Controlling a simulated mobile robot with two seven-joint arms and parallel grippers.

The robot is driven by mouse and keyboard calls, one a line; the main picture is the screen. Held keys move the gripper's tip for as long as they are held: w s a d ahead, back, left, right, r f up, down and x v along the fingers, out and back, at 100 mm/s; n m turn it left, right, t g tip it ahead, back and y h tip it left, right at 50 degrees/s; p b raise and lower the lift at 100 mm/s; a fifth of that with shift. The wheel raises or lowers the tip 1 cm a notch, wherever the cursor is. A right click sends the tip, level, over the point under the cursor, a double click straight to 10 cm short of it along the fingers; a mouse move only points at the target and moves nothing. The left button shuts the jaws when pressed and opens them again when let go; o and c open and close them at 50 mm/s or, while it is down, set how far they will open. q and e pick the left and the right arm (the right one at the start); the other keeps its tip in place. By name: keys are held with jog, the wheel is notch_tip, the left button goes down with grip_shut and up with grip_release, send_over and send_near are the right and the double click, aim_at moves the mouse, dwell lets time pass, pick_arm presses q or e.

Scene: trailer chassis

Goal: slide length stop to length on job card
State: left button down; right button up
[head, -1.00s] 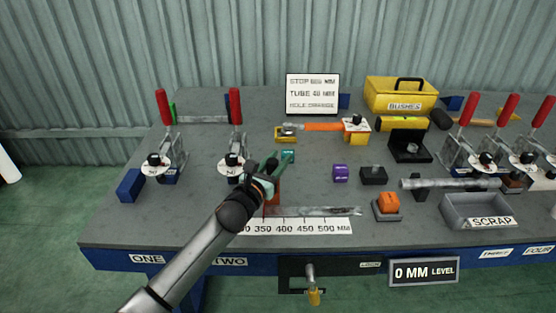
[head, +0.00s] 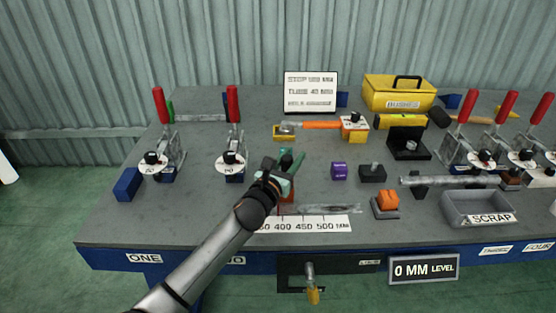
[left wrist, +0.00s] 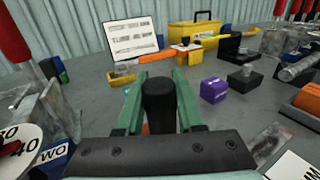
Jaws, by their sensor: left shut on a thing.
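The length stop, a reddish block (head: 287,195) with a black upright knob (left wrist: 158,105), stands at the back edge of the white length scale (head: 320,224). My left gripper (head: 285,168) is shut on the knob, its green fingers on either side of it in the left wrist view. My gripper and arm hide much of the stop and the scale's left part, so its exact reading cannot be told. The job card (head: 311,91) stands at the back. Its stop figure is too blurred to read; the second line looks like tube 40 mm. My right gripper is not in view.
A grey metal strip (head: 328,209) lies along the scale, right of the stop. A purple block (head: 339,171), a black block (head: 372,173) and an orange block (head: 388,198) stand further right. Toggle clamps (head: 231,157) stand left. The scrap tray (head: 478,207) is at right.

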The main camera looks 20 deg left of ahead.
pick_arm(q)
jog(key=w+d+b, duration=0.1)
jog(key=d, duration=0.2)
jog(key=w+d+b, duration=0.1)
jog(key=d, duration=0.3)
jog(key=w+d+b, duration=0.1)
jog(key=d, duration=0.2)
jog(key=shift+d+f, duration=0.1)
jog(key=shift+d, duration=0.3)
jog(key=shift+d+r, duration=0.15)
jog(key=shift+r, duration=0.05)
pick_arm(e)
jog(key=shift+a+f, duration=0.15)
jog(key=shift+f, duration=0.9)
pick_arm(q)
jog(key=c, duration=1)
grip_release()
jog(key=o, duration=0.5)
jog(key=shift+d, duration=0.1)
jog(key=shift+c, duration=0.2)
jog(key=shift+f, duration=0.1)
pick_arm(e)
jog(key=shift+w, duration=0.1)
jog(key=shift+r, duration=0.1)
